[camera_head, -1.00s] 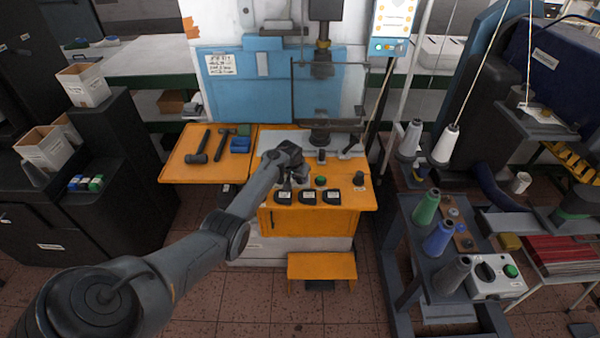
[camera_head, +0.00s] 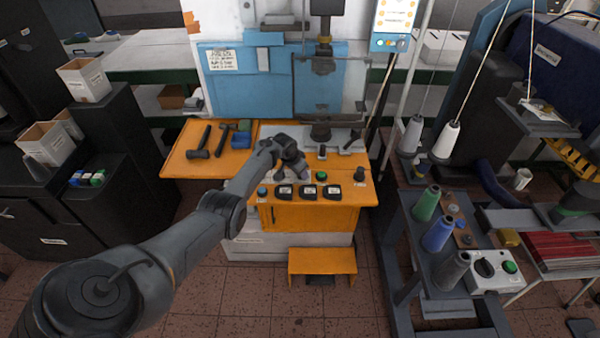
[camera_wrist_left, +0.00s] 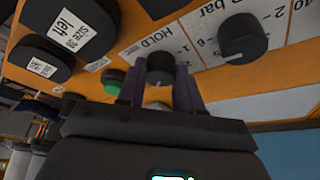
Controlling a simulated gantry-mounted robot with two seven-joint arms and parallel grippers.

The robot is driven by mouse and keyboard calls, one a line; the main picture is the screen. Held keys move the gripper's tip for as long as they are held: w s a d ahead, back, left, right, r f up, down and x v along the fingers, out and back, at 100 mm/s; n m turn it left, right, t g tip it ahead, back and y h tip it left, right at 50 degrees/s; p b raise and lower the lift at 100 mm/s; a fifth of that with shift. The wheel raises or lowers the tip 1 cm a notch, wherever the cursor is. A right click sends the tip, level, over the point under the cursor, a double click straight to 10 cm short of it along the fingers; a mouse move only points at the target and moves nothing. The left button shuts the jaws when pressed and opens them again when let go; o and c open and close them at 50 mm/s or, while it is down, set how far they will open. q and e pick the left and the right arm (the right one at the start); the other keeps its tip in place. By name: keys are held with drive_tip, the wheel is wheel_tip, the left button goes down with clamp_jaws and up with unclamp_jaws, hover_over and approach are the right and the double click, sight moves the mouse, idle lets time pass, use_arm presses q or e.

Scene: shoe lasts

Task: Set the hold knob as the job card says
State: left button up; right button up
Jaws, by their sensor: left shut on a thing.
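The hold knob (camera_wrist_left: 160,68) is a round black knob on the orange press panel, beside the printed word HOLD in the left wrist view. My left gripper (camera_wrist_left: 160,88) is shut on it, one finger on each side. In the head view the left gripper (camera_head: 291,172) is over the panel, and my wrist hides the knob there. The job card (camera_head: 222,61) is a white handwritten sheet on the blue board at upper left; its writing is too small to read. The knob's pointer setting cannot be told. My right gripper is not in view.
A second black knob (camera_wrist_left: 242,38) stands to the right of the hold knob. Black size-labelled pads (camera_head: 308,192) and a green button (camera_head: 321,176) are close by. Hammers (camera_head: 200,142) lie on the left shelf. A thread-cone stand (camera_head: 440,200) is at right.

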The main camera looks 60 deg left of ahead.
use_arm(q)
drive_tip(key=o, duration=1)
drive_tip(key=shift+o, duration=0.2)
drive_tip(key=shift+r, duration=0.1)
drive_tip(key=shift+s+r+p, duration=0.1)
drive_tip(key=shift+r+p, duration=0.15)
drive_tip(key=shift+p, duration=0.05)
drive_tip(key=p+v, duration=0.4)
drive_tip(key=v, duration=0.6)
drive_tip(key=shift+p, duration=0.3)
drive_tip(key=shift+s, duration=0.15)
